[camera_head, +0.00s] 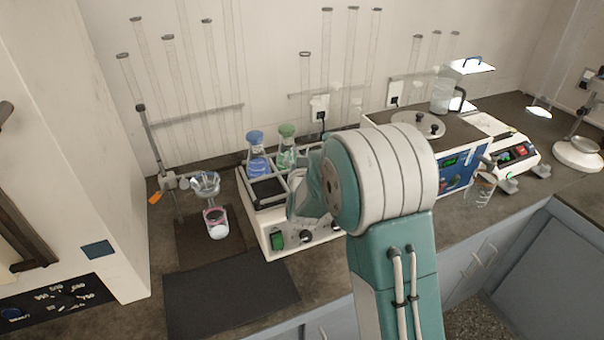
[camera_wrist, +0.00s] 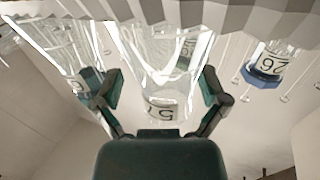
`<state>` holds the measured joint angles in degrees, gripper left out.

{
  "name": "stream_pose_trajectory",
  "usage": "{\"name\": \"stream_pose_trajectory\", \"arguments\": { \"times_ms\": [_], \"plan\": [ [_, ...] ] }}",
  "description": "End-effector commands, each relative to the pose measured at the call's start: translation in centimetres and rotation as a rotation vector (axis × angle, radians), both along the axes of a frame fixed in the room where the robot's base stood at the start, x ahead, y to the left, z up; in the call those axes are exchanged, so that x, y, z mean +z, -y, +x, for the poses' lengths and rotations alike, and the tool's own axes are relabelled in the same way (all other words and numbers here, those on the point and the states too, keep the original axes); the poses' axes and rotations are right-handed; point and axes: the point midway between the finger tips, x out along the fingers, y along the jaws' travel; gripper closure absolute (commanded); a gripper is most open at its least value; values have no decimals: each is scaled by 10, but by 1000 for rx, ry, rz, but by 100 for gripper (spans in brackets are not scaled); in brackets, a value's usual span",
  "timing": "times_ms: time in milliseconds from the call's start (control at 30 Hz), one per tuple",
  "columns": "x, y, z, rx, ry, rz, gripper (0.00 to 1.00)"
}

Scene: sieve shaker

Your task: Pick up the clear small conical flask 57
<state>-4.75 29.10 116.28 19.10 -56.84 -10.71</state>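A clear conical flask (camera_wrist: 160,106) shows in the middle of the wrist view, tilted in the picture, with a white label whose visible digits start with 5. My gripper (camera_wrist: 161,80) is open, with one finger on each side of this flask. Gaps show between the fingers and the glass near the label. In the head view my arm hides the gripper's fingers and most of what lies under them, so I cannot make out the flask there.
Another clear labelled flask (camera_wrist: 78,82) stands close by my left finger. A blue-marked flask labelled 26 (camera_wrist: 268,64) is at right. In the head view, blue (camera_head: 257,160) and green (camera_head: 287,153) flasks stand on the white shaker (camera_head: 278,240). A black mat (camera_head: 230,295) lies in front.

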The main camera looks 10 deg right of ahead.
Motion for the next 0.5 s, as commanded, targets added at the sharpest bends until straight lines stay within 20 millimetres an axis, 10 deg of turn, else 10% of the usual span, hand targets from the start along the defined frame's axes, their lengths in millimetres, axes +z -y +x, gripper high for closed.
{"name": "stream_pose_trajectory", "arguments": {
  "times_ms": [33, 200, 500],
  "plan": [
    [0, -1, 0, 0, 0, -1, 33],
    [0, 0, 0, 1, 0, 0, 100],
    [0, 1, 0, 0, 0, 2, 100]
  ]
}}
